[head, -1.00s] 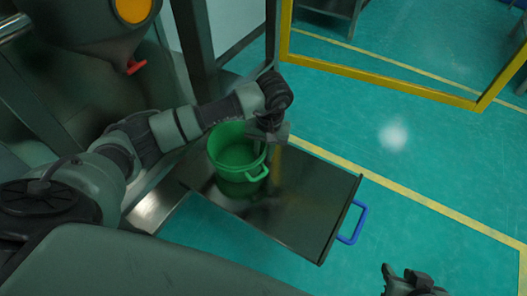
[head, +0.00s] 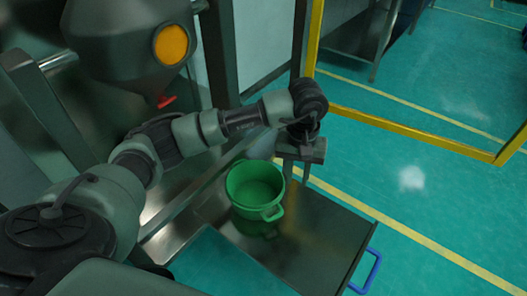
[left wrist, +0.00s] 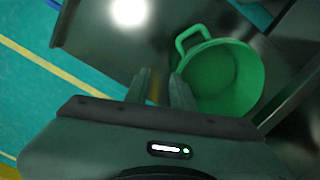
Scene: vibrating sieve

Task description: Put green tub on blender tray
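The green tub (head: 256,187) stands upright on the dark metal tray (head: 318,225), near the tray's back left part. The tub is open at the top and its front handle points toward the lower right. My left gripper (head: 295,172) is just beyond the tub's right rim, with its fingers pointing down. In the left wrist view the left gripper's fingers (left wrist: 161,88) are apart with nothing between them. The tub (left wrist: 222,78) is beside them on the right there, apart from the grip. My right gripper is out of view.
The tray has a blue handle (head: 368,271) at its right edge. A grey hopper with an orange round window (head: 172,45) stands at the upper left. A yellow frame (head: 420,125) is behind the tray. The floor at right is clear.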

